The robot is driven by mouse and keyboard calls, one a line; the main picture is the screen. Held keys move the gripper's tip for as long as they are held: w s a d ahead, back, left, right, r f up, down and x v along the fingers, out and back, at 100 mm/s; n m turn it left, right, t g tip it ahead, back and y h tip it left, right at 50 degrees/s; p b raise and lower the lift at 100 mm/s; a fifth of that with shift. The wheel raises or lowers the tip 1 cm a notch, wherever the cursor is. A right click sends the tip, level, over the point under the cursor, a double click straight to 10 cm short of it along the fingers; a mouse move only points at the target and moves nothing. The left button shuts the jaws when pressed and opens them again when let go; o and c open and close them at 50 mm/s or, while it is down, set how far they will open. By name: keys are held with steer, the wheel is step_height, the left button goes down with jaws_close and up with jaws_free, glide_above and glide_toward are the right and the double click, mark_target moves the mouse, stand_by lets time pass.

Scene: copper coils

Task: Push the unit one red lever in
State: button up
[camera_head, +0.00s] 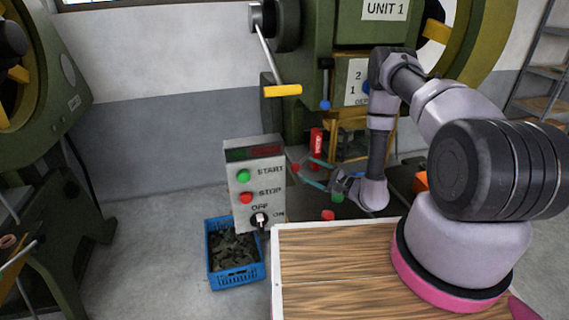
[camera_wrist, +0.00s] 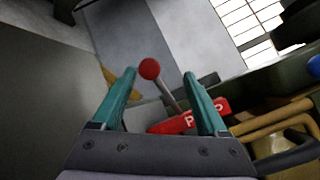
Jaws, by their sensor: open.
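The unit one red lever shows in the wrist view as a red ball knob (camera_wrist: 149,68) on a thin metal stem, beside a red plate (camera_wrist: 190,117) with partly hidden white letters. In the head view the red knob (camera_head: 294,168) is at the front of the green press marked UNIT 1 (camera_head: 386,9). My gripper (camera_head: 305,170) is open, with its teal fingers pointing at the knob. In the wrist view the knob appears between the fingertips of my gripper (camera_wrist: 159,74). I cannot tell whether either finger touches it.
A control box (camera_head: 258,185) with START and STOP buttons stands left of my gripper. A blue crate (camera_head: 236,278) of dark pieces is on the floor below it. A wooden tabletop (camera_head: 340,270) is in front.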

mark_target(305, 157)
step_height(305, 157, down, 2)
steer(key=shift+d+f+t+h, duration=0.1)
steer(key=shift+t+h, duration=0.2)
steer(key=shift+h, duration=0.1)
steer(key=x, duration=1)
steer(key=shift+w+a, duration=0.2)
steer(key=shift+a, duration=0.05)
jaws_close()
stand_by(0.7)
